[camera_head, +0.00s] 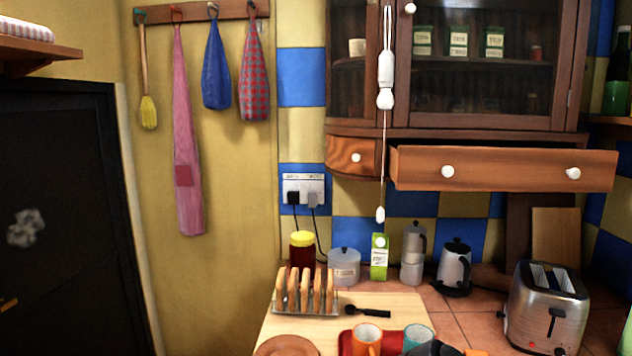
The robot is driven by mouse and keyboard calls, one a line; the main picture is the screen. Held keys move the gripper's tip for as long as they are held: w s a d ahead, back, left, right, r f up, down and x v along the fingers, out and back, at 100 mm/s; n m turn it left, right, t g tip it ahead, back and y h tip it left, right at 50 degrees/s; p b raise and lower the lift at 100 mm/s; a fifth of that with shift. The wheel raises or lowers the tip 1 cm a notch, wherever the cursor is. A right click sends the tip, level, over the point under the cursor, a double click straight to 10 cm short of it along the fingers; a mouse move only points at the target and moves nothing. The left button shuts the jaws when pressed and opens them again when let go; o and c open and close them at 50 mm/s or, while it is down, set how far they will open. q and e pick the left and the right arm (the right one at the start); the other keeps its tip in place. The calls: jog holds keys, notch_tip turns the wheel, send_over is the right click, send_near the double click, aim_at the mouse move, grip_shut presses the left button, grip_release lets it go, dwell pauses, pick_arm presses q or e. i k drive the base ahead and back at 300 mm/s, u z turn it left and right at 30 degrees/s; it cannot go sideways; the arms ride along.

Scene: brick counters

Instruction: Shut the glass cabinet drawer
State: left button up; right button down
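The glass cabinet (487,100) hangs on the tiled wall at the upper right, with dark wood frames and glass doors. Its wide wooden drawer (505,170) is below the glass door and stands pulled out, its front well forward of the cabinet. The drawer front has two white round knobs (447,171). A smaller drawer (353,157) to its left, with one white knob, looks shut.
A pull cord (385,80) hangs in front of the cabinet, left of the wide drawer. Below are a toaster (547,308), kettle (454,268), moka pot (413,250), carton (379,258) and toast rack (306,292). A dark and orange shape (436,348) is cut off at the bottom edge.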

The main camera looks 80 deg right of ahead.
aim_at(411, 167)
jog(key=u, duration=0.35)
jog(key=i, duration=0.65)
jog(key=z, duration=2)
